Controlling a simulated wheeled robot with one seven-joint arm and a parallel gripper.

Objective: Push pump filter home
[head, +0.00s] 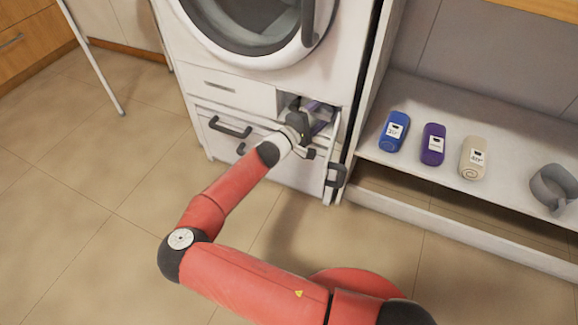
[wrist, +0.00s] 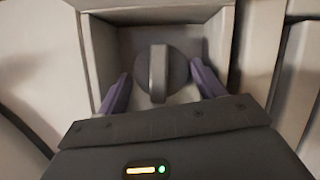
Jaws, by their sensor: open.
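The pump filter (wrist: 157,75) is a round dark grey knob with a lighter upright bar across its face. It sits inside a square recess (wrist: 100,50) low on the front of the white washing machine (head: 235,100). My gripper (wrist: 158,92) is open, with its two purple fingers on the left and right of the filter's lower half. Whether the fingers touch it I cannot tell. In the head view my gripper (head: 316,122) reaches into the recess and hides the filter.
An open flap (head: 333,165) with a dark handle stands at the recess's right side. A drawer front (head: 235,128) with a dark handle is below left.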

